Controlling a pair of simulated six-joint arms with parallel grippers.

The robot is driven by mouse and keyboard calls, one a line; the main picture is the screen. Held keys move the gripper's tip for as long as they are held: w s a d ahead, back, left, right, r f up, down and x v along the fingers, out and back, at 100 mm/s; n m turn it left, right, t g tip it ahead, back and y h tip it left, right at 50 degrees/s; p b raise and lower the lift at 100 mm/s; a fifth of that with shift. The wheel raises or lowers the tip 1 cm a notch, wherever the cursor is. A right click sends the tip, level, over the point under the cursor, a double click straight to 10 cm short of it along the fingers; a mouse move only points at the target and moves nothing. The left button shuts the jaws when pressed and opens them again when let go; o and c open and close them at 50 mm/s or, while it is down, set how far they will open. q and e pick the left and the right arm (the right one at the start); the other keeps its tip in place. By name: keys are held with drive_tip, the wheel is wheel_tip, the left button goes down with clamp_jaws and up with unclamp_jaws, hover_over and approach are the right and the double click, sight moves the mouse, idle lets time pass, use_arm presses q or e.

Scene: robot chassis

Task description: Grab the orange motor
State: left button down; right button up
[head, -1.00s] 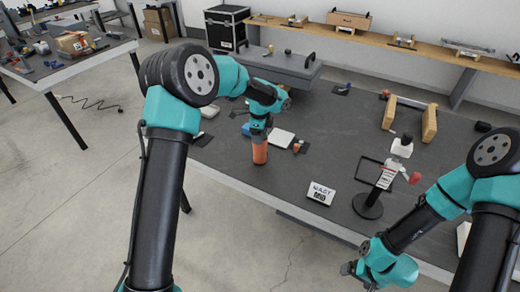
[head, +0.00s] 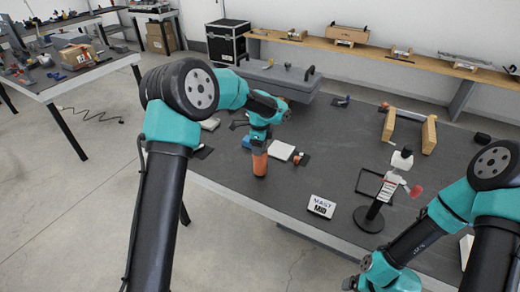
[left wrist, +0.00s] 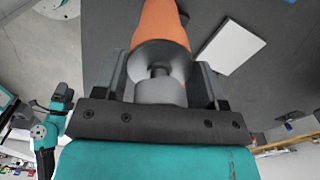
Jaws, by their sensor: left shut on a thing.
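The orange motor (head: 260,164) stands upright near the front edge of the dark table in the head view. My left gripper (head: 259,146) reaches down from above and is shut on its upper end. In the left wrist view, the motor's orange body (left wrist: 161,22) and its round grey top lie between the two fingers of my left gripper (left wrist: 163,72). I cannot tell whether its base touches the table. My right gripper (head: 352,284) is at the bottom edge of the head view, mostly cut off, away from the motor.
A white flat box (head: 281,150) lies just behind the motor. A small lettered box (head: 321,206) and a black round-based stand (head: 369,219) are to the right. A wooden-legged frame (head: 428,135) stands further back. The table between motor and lettered box is clear.

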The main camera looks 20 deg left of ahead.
use_arm(q)
wheel_tip(320, 180, up, 3)
drive_tip(key=shift+f, duration=0.1)
drive_tip(key=shift+s+r, duration=0.2)
drive_tip(key=s+d, duration=0.2)
drive_tip(key=s, duration=0.5)
drive_tip(key=s+d+r, duration=0.1)
drive_tip(key=s+d, duration=0.1)
drive_tip(key=s, duration=0.6)
drive_tip(key=shift+d+r, duration=0.15)
drive_tip(key=shift+d, duration=0.1)
drive_tip(key=shift+w, duration=0.1)
